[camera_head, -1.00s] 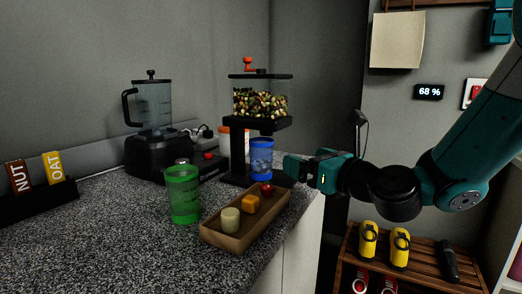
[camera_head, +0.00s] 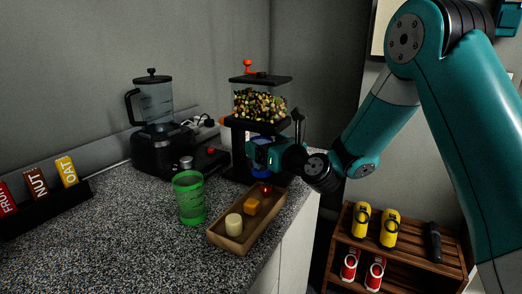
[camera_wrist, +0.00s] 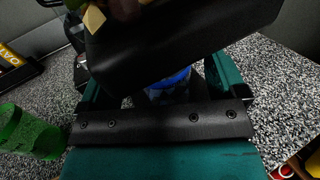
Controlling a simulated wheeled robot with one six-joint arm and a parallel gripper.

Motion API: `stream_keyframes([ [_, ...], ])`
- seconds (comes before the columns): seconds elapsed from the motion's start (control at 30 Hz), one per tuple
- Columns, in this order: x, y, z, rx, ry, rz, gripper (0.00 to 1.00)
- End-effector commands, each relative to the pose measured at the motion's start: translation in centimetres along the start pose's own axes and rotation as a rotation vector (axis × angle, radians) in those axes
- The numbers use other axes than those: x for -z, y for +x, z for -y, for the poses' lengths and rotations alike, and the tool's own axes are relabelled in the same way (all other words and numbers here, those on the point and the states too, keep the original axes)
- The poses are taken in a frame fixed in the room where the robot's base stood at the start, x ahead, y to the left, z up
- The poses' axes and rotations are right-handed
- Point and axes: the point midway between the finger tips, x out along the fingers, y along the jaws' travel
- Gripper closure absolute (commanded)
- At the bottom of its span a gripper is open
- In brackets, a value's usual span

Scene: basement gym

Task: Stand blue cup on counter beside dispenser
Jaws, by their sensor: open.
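The blue cup (camera_head: 256,174) stands under the outlet of the dispenser (camera_head: 258,126), mostly hidden behind my gripper. My gripper (camera_head: 262,154) is low at the dispenser's front, in front of the cup. In the wrist view the blue cup (camera_wrist: 170,84) shows between my two open fingers, partly covered by the dark dispenser body (camera_wrist: 175,42) above and my gripper's palm below. Whether a finger touches the cup I cannot tell. The speckled counter (camera_head: 125,232) runs left and front of the dispenser.
A wooden tray (camera_head: 243,246) with a few small items lies in front of the dispenser. A green cup (camera_head: 190,199) stands left of the tray. A blender (camera_head: 158,148) is behind. The counter's left front is clear; its right edge is close to the tray.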

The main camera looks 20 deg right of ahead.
Motion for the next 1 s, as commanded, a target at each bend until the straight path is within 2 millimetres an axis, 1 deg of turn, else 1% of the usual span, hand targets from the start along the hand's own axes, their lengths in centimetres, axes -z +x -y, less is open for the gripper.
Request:
stream_keyframes([
  [0.1, -0.07, 0.6, -0.03, 0.0, 0.001, 0.0, 0.1],
  [0.3, 0.08, 0.6, 0.01, 0.001, 0.001, 0.0, 0.1],
  [0.37, 0.08, 0.6, 0.01, 0.001, 0.001, 0.0, 0.23],
  [0.4, 0.08, 0.6, 0.01, 0.001, 0.001, 0.0, 0.33],
  [0.47, 0.08, 0.59, 0.02, 0.001, 0.001, 0.0, 0.46],
  [0.5, 0.07, 0.59, 0.01, 0.001, 0.001, 0.0, 0.56],
  [0.57, 0.07, 0.59, 0.01, 0.001, 0.001, 0.0, 0.69],
  [0.6, 0.05, 0.59, 0.01, 0.001, 0.001, 0.001, 0.79],
  [0.63, 0.05, 0.59, 0.01, 0.001, 0.0, 0.001, 0.81],
  [0.93, -0.28, 0.57, 0.05, 0.0, 0.0, 0.001, 0.82],
  [1.0, 0.06, 0.06, 0.39, 0.002, 0.0, -0.001, 0.82],
])
